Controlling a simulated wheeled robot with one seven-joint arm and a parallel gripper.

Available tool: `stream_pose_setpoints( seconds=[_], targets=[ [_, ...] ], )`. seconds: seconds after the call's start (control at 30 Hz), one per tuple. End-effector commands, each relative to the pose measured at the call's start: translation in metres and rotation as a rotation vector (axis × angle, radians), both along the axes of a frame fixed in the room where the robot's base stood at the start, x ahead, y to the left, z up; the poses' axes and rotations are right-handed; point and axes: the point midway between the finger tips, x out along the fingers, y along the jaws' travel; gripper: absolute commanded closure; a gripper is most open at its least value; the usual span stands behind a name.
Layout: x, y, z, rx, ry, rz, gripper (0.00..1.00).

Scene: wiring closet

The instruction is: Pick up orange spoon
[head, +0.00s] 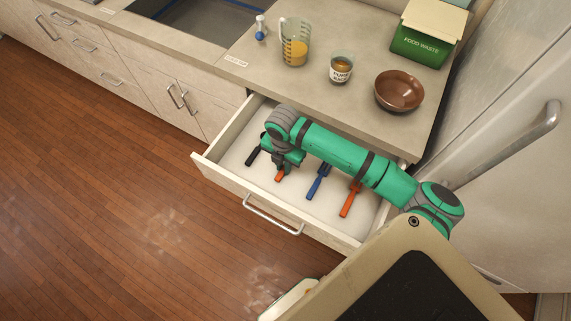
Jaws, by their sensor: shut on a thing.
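The open drawer (229,178) holds several utensils. My gripper (284,169) points down into its left half and is shut on an orange utensil, taken as the orange spoon (279,176). Only a short orange end shows below the fingers; the rest is hidden by my gripper and wrist, so I cannot make out its bowl. I cannot tell whether it touches the drawer floor. A second orange utensil (349,200) lies in the right part of the drawer, partly covered by my forearm; its shape is unclear.
A blue utensil (317,184) lies between the orange ones, and a black one (253,156) lies left of my gripper. The counter above holds a measuring jug (295,45), a jar (341,69), a brown bowl (399,91) and a green food waste bin (421,45). A fridge door (500,140) stands right.

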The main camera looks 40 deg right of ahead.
Motion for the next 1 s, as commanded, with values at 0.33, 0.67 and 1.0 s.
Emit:
stream_pose_setpoints(
  seconds=[0.33, 0.67, 1.0],
  targets=[
    [0.001, 0.000, 0.053, -0.003, -0.003, 0.003, 1.00],
    [0.000, -0.001, 0.095, -0.002, -0.001, 0.000, 1.00],
    [0.000, 0.000, 0.099, 0.000, 0.000, 0.000, 1.00]
  ],
)
